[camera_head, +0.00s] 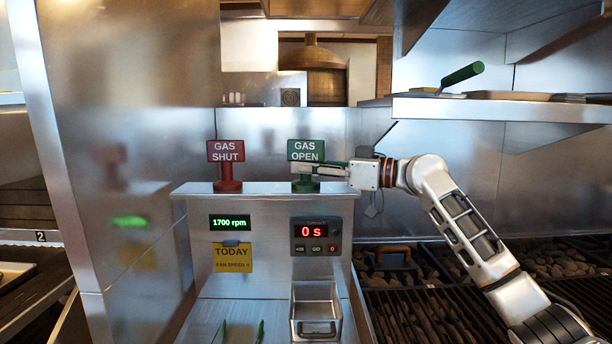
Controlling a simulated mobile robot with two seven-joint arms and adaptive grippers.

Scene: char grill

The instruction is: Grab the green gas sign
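The green gas sign (306,150), reading "GAS OPEN", stands upright on a green base (306,186) on top of the steel cabinet (262,189). My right gripper (306,169) reaches in from the right, its fingers level with the sign's stem just below the plate. The fingers overlap the stem in this view. I cannot tell whether they are closed on it. The red "GAS SHUT" sign (225,151) stands to the left on the same cabinet top, apart from the gripper. My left gripper does not show.
The cabinet front has a timer reading 0 s (316,232), an rpm display (230,222) and a yellow note (232,258). A metal bin (316,305) sits below. The grill (420,300) is at the right. A steel shelf (500,108) holds a green-handled tool (462,74).

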